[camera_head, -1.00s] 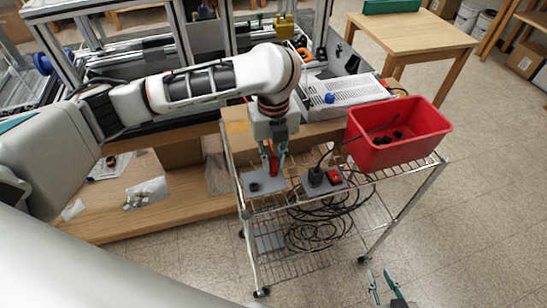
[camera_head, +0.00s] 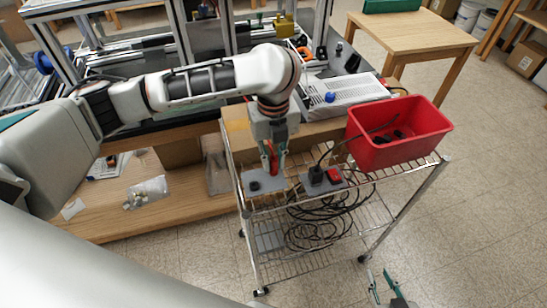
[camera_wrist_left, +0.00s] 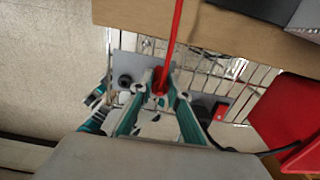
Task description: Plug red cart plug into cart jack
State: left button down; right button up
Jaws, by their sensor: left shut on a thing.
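My left gripper (camera_head: 274,172) is shut on the red cart plug (camera_wrist_left: 160,86), above the right part of a grey plate (camera_head: 260,178) on the wire cart. The red cable (camera_wrist_left: 175,38) runs up from the plug in the left wrist view. A round black jack (camera_head: 254,186) on this plate stands just left of the plug; it also shows in the left wrist view (camera_wrist_left: 126,81). The fingers hide the plug's lower end, so I cannot tell whether it touches the plate. My right gripper (camera_head: 380,276) is open and empty, low at the bottom right.
A second grey plate (camera_head: 339,184) holds a black plug (camera_head: 316,175) and a red switch (camera_head: 334,175), close right of my left gripper. A red bin (camera_head: 400,135) stands on the cart's right. Black cable (camera_head: 318,236) lies coiled on the lower shelf.

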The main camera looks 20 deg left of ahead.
pick_arm(q)
jog(key=shift+f, duration=0.3)
jog(key=c, duration=1.8)
grip_release()
jog(key=shift+c, duration=0.2)
jog(key=shift+r, duration=0.1)
notch_tip(320, 180, up, 12)
